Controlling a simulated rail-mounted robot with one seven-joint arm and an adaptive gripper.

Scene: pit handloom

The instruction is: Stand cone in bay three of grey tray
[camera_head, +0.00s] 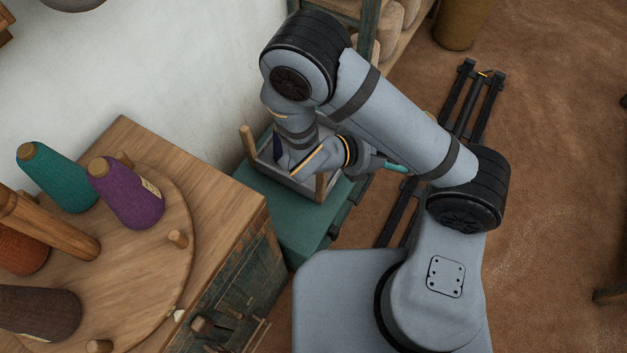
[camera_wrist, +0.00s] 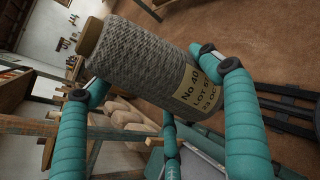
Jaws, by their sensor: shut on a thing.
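A grey yarn cone (camera_wrist: 140,62) with a wooden tip and a printed label reading "No 40" is in my gripper (camera_wrist: 153,80) in the wrist view. My teal fingers are shut on it from both sides, and it lies tilted in the picture. In the head view only a small teal part of my gripper (camera_head: 394,168) shows past the arm, and the held cone is hidden. A greyish tray (camera_head: 300,187) with wooden posts sits on a green stand, partly covered by my arm. Its bays cannot be made out.
A wooden cabinet (camera_head: 225,190) at left carries a round peg board (camera_head: 165,250) with teal (camera_head: 62,180), purple (camera_head: 128,195), rust (camera_head: 22,250) and dark brown (camera_head: 38,312) cones. A shelf (camera_head: 358,20) stands behind. Brown floor (camera_head: 560,150) is open at right.

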